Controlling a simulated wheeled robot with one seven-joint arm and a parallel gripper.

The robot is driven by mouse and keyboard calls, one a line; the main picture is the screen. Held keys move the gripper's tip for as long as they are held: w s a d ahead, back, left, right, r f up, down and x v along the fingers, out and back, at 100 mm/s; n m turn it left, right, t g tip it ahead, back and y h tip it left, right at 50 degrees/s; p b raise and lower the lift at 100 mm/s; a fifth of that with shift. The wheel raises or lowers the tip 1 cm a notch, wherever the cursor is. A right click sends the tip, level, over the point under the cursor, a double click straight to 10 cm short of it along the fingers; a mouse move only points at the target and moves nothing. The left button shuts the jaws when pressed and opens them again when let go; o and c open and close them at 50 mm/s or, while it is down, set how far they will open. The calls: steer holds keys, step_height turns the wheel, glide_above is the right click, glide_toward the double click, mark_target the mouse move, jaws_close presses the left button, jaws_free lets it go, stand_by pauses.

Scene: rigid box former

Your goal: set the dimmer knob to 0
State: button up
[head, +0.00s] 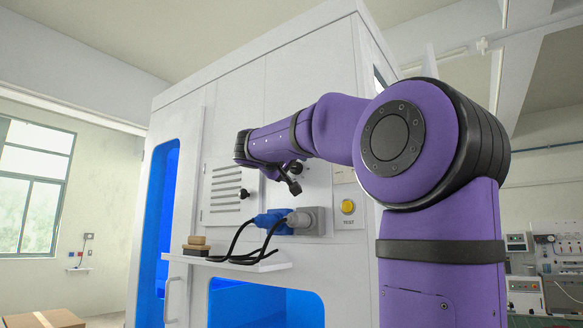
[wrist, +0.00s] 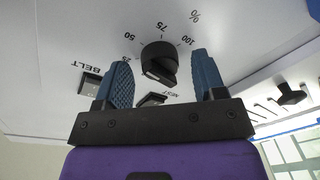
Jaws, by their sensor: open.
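The dimmer knob (wrist: 158,60) is black and round with a raised grip bar, on a white panel. Printed marks 25, 50, 75, 100 and % curve around it in the wrist view, which is turned over. I cannot tell which mark its pointer is at. My gripper (wrist: 161,66) is open, its two blue fingers apart on either side of the knob in the picture. Whether they touch it is unclear; nothing is held. In the head view my gripper (head: 292,186) is at the panel, and a dark round part (head: 298,168) beside it looks like the knob, partly hidden.
A switch labelled BELT (wrist: 88,84) is close to the left finger. A black door knob (wrist: 290,95) is at right. In the head view, a blue plug (head: 270,220) with cables, a small shelf (head: 235,264) and a yellow button (head: 347,206) are below.

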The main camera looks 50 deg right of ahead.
steer(key=c, duration=0.9)
steer(key=shift+n, duration=0.3)
steer(key=n+g, duration=0.1)
steer(key=n, duration=0.8)
steer(key=n+g+y, duration=0.1)
steer(key=n, duration=0.8)
steer(key=shift+w, duration=0.2)
steer(key=shift+f, duration=0.1)
steer(key=o, duration=0.9)
